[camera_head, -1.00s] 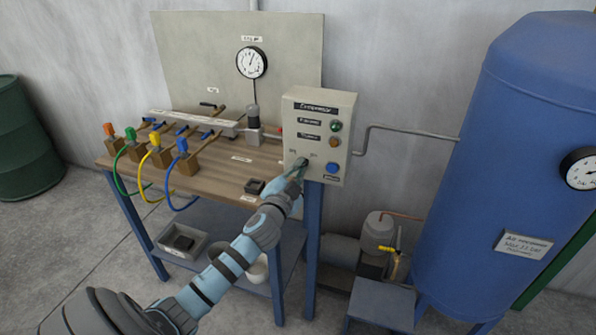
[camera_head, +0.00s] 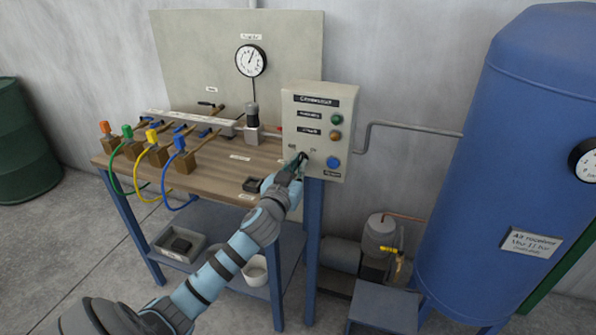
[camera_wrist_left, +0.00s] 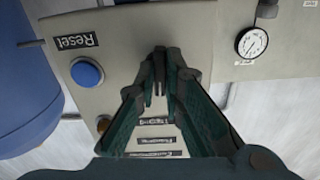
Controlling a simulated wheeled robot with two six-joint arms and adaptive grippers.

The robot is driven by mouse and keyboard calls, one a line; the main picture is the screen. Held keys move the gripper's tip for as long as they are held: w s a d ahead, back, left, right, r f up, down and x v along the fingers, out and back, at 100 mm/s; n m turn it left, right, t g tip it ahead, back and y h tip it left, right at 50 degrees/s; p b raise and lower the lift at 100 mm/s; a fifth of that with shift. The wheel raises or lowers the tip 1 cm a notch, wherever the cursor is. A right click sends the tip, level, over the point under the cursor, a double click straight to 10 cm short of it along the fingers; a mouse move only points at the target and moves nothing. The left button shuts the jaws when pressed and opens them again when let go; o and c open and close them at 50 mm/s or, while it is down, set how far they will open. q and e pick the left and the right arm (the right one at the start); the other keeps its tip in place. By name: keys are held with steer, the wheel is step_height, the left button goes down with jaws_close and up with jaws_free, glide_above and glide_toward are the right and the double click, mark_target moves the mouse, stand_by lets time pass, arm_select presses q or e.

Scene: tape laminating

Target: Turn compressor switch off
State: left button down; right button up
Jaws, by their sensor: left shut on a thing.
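The compressor control box (camera_head: 344,107) is a grey panel fixed at the right end of the bench. It carries a green lamp, an amber lamp and a blue Reset button (camera_head: 333,162), which also shows in the left wrist view (camera_wrist_left: 87,73). The black switch (camera_head: 303,157) is at the lower left of the panel, mostly hidden by my left gripper. My left gripper (camera_head: 299,163) is at the panel, shut on the switch; in the left wrist view its fingertips (camera_wrist_left: 158,85) come together in front of the panel. My right gripper is not in view.
A wooden bench (camera_head: 214,178) with valves and coloured hoses stands left of the box. A gauge (camera_head: 251,61) is on the back board. A blue air receiver tank (camera_head: 490,130) stands at right, with a compressor (camera_head: 380,238) low between.

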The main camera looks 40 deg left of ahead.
arm_select(q)
steer(key=shift+d+n+b, duration=0.1)
steer(key=shift+n+b, duration=1.6)
steer(key=shift+n, duration=3.2)
steer(key=c, duration=1.7)
jaws_free()
